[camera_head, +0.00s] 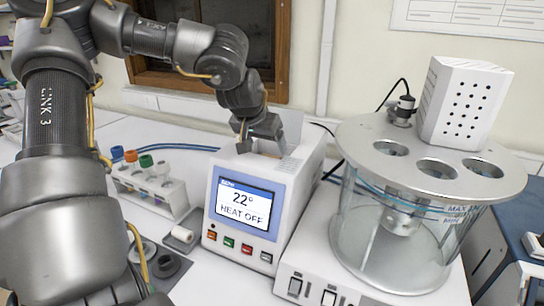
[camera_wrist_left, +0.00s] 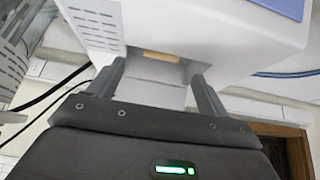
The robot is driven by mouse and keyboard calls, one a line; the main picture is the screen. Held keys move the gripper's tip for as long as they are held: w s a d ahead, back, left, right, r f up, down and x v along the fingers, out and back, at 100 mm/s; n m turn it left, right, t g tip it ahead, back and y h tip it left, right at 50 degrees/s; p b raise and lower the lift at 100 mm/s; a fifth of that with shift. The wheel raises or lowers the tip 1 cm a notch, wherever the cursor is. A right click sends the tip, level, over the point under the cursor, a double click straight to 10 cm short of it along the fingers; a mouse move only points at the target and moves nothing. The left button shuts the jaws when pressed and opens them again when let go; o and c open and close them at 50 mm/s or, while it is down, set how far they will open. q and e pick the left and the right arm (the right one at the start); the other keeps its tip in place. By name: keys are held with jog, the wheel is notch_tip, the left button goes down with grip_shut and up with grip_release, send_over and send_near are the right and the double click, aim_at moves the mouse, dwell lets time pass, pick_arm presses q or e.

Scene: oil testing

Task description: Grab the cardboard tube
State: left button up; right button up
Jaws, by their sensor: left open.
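I cannot identify a cardboard tube with certainty. My left gripper (camera_head: 262,142) is over the top of the white heater box (camera_head: 268,178), whose screen reads 22° and HEAT OFF. In the left wrist view its two fingers (camera_wrist_left: 158,76) are apart, at the edge of the white box (camera_wrist_left: 215,40). A small tan strip (camera_wrist_left: 160,57) shows in a recess of the box between the fingertips; most of it is hidden, and I cannot tell what it is. I see nothing held. My right gripper is not in view.
A white rack (camera_head: 150,190) holds tubes with coloured caps, left of the heater box. A small white roll (camera_head: 182,236) lies in front of it. A glass bath (camera_head: 400,240) with a holed metal lid stands close on the right. A cable runs behind.

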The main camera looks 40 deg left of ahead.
pick_arm(q)
jog(key=shift+w+a+f, duration=0.1)
jog(key=shift+w+f, duration=0.2)
jog(key=shift+f, duration=0.2)
jog(key=shift+p, duration=0.35)
jog(key=p+x, duration=0.1)
jog(key=x, duration=0.1)
jog(key=p+x, duration=0.1)
jog(key=x, duration=0.2)
jog(key=shift+w+a, duration=0.15)
jog(key=shift+a, duration=0.1)
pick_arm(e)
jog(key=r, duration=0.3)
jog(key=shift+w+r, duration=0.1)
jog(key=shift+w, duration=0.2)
pick_arm(q)
jog(key=shift+d, duration=0.1)
jog(key=shift+c, duration=0.2)
jog(key=c, duration=1)
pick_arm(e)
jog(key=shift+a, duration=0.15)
